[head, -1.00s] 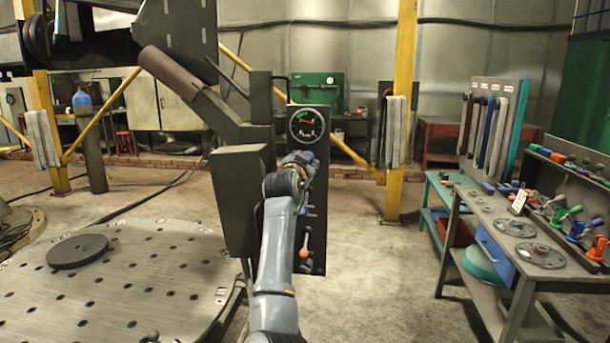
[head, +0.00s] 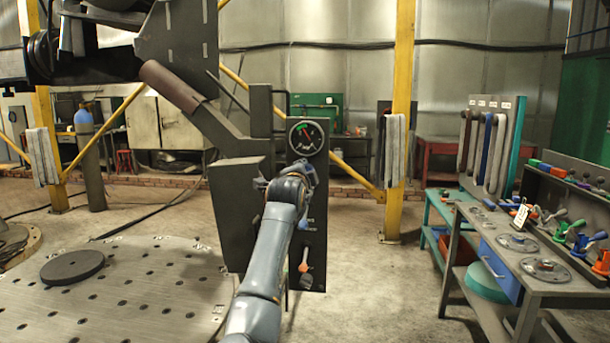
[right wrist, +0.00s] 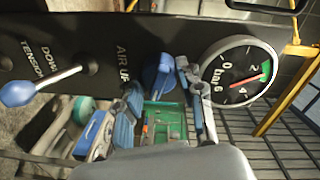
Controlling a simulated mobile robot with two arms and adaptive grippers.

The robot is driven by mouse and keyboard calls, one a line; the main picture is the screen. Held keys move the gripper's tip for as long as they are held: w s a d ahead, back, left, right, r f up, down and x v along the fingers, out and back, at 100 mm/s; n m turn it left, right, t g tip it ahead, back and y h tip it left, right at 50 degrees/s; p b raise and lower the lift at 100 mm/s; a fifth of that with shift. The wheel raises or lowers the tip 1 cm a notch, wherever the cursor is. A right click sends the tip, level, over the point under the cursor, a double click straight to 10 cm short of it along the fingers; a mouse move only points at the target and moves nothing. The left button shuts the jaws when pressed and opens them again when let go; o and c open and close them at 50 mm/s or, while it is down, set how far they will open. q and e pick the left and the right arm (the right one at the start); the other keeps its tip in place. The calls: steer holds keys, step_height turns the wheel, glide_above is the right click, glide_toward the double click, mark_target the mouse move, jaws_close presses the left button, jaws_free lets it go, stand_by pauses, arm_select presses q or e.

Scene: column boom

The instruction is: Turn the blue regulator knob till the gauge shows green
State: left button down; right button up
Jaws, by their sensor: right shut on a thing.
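The blue regulator knob (right wrist: 158,80) is on the dark control panel (head: 316,250), beside the words "AIR UP". My right gripper (right wrist: 162,98) is shut on it, with one finger on each side. In the head view my right gripper (head: 298,172) covers the knob. The round gauge (head: 306,137) is at the panel's top and also shows in the right wrist view (right wrist: 238,78). Its red needle points between 2 and 4, close to the green mark; I cannot tell whether it is inside the green. My left gripper is not in view.
A workbench (head: 550,285) with coloured handles stands at right. A perforated round plate (head: 120,300) lies at left. The floor between panel and workbench is clear.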

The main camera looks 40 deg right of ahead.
steer(key=shift+m, duration=0.3)
stand_by(0.4)
steer(key=o, duration=1.2)
steer(key=shift+v, duration=3.95)
